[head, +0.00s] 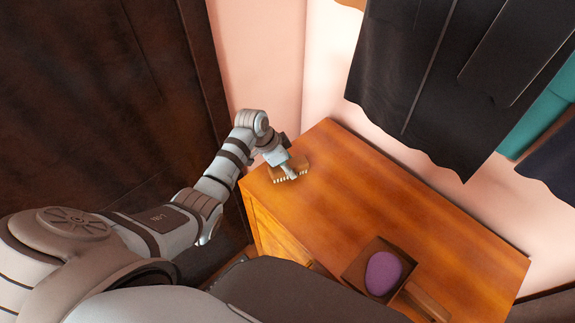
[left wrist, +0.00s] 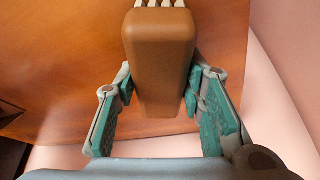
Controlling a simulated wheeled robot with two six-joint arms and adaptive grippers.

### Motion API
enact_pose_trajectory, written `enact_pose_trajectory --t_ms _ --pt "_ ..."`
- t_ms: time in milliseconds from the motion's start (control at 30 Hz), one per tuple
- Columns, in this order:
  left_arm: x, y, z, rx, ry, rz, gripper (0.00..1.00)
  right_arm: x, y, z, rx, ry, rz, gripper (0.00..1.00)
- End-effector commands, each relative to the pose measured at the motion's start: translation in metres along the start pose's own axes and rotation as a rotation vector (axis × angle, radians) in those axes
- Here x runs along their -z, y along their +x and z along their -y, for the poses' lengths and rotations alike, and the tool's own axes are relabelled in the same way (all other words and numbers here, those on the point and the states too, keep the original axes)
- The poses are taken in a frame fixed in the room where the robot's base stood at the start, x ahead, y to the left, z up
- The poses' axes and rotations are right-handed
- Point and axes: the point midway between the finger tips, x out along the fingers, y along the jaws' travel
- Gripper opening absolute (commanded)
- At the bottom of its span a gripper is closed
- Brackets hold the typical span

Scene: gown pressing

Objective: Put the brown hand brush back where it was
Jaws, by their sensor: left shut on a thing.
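The brown hand brush (head: 301,163) is at the far left end of the wooden cabinet top (head: 390,200), with its pale bristles showing along its near side. My left gripper (head: 289,172) is shut on it from above. In the left wrist view the brush's brown back (left wrist: 160,55) sits between the two green-padded fingers of the left gripper (left wrist: 158,92), bristles at the top edge. I cannot tell whether the brush touches the cabinet top or hangs just over it. My right gripper is not in view.
An open brown box (head: 362,262) holding a purple oval thing (head: 383,272) stands at the cabinet's near side. Dark garments (head: 430,80) and a teal one (head: 540,115) hang by the wall behind. The middle of the cabinet top is clear. A dark brown panel (head: 90,100) rises at left.

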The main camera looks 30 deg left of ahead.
Motion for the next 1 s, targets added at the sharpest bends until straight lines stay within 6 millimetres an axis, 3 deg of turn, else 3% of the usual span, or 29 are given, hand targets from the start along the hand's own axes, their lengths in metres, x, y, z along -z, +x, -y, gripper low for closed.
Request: enact_pose_trajectory --t_ms 167,200,300,733,867,1000 --pt "-0.002 0.004 0.0 0.001 -0.001 -0.001 0.0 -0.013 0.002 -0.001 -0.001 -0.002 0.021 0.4" --pt "-0.002 0.004 0.0 0.001 -0.001 -0.001 0.39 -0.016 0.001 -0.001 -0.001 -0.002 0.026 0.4" --pt "-0.002 0.004 0.0 0.001 -0.001 -0.001 0.55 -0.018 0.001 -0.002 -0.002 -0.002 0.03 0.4" --pt "0.001 -0.006 0.001 0.001 0.001 -0.001 0.56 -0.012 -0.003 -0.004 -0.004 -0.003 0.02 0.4" --pt "0.001 -0.03 0.002 0.004 0.002 -0.001 0.56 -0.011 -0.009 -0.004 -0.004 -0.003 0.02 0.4" --pt "0.001 -0.067 0.002 0.006 0.002 -0.002 0.56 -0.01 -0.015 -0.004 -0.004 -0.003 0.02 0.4"
